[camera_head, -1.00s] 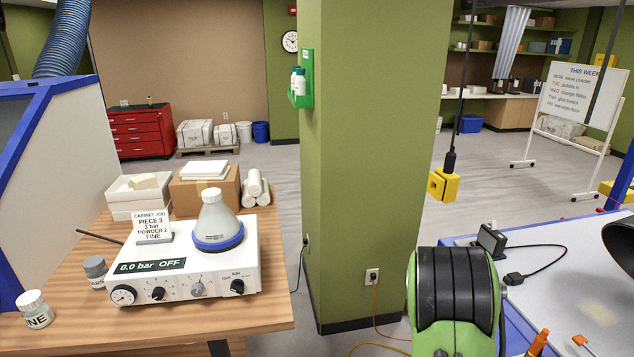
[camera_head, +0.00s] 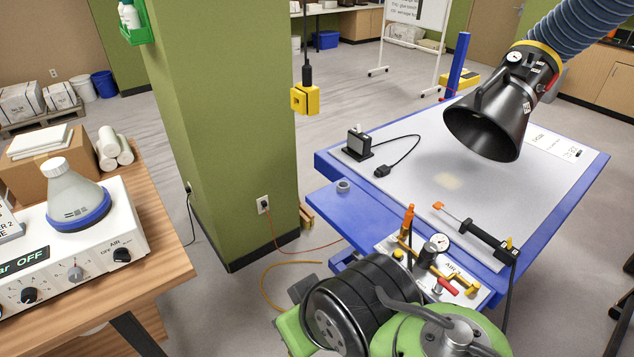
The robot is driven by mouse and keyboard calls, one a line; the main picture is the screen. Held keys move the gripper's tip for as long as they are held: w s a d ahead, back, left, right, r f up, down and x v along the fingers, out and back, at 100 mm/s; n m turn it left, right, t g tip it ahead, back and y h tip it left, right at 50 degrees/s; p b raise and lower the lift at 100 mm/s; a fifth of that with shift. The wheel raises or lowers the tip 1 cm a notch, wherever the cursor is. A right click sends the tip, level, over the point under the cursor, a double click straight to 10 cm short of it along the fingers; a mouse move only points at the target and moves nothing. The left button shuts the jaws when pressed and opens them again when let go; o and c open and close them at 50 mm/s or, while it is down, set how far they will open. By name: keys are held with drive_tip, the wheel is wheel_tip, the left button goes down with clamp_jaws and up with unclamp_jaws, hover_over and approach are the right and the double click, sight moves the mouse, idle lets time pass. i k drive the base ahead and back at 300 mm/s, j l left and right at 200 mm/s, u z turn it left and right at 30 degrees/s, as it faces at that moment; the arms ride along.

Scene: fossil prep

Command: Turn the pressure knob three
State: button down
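The white powder-blasting unit (camera_head: 128,212) stands on the wooden bench at the left and is cut off by the picture edge. Its dark display (camera_head: 24,263) shows "OFF" and the end of a word. On its front are a black knob (camera_head: 30,295), a grey knob (camera_head: 75,272) and a black switch knob (camera_head: 122,254) labelled OFF/AIR. The labels of the first two are too small to read, so I cannot tell which is the pressure knob. My green and black arm shows at the bottom centre, apart from the unit. My gripper is not in view.
A green pillar (camera_head: 215,130) stands between the wooden bench (camera_head: 150,270) and the blue-edged table (camera_head: 350,215). A yellow box (camera_head: 305,98) hangs on a cable.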

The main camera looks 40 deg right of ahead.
sight(429, 248)
drive_tip(key=z, duration=1.7)
